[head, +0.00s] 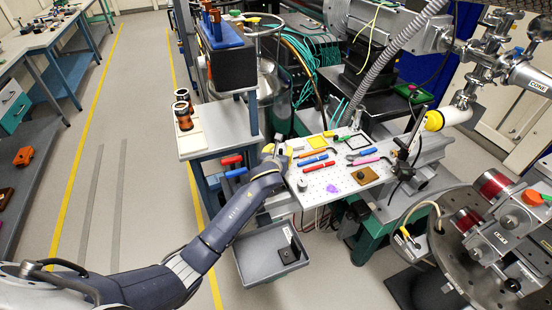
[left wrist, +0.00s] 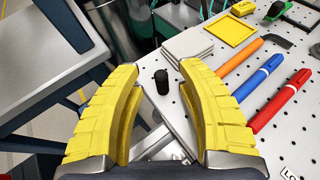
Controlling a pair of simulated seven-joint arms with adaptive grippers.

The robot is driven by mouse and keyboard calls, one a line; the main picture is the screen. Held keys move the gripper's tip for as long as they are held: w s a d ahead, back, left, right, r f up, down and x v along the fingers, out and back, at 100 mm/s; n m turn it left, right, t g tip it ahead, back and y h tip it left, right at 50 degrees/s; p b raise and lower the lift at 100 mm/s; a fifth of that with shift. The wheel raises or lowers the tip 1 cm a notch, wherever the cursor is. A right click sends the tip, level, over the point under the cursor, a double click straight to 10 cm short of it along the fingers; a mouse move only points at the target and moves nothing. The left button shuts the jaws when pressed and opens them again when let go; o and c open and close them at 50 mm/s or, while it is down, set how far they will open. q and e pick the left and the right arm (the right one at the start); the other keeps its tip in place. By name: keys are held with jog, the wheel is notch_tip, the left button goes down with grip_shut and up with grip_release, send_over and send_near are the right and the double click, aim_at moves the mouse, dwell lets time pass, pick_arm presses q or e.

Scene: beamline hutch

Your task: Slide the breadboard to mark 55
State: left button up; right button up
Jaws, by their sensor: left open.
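The breadboard (head: 316,200) is a pale plate with a grid of holes, carrying several tools, in the head view. Its left edge and part of its top (left wrist: 215,40) show in the left wrist view. My left gripper (head: 280,146) is at the breadboard's left edge. In the left wrist view its yellow fingers (left wrist: 160,72) are open, on either side of a small black knob (left wrist: 161,81). I cannot tell whether either finger touches the knob or the board. No scale or mark 55 is readable. My right gripper is not in view.
A side table (head: 194,144) is at left. Posts and flanges crowd the right. The left aisle is clear.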

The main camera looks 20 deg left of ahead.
pick_arm(q)
jog(key=v, duration=1)
jog(key=shift+s, duration=0.4)
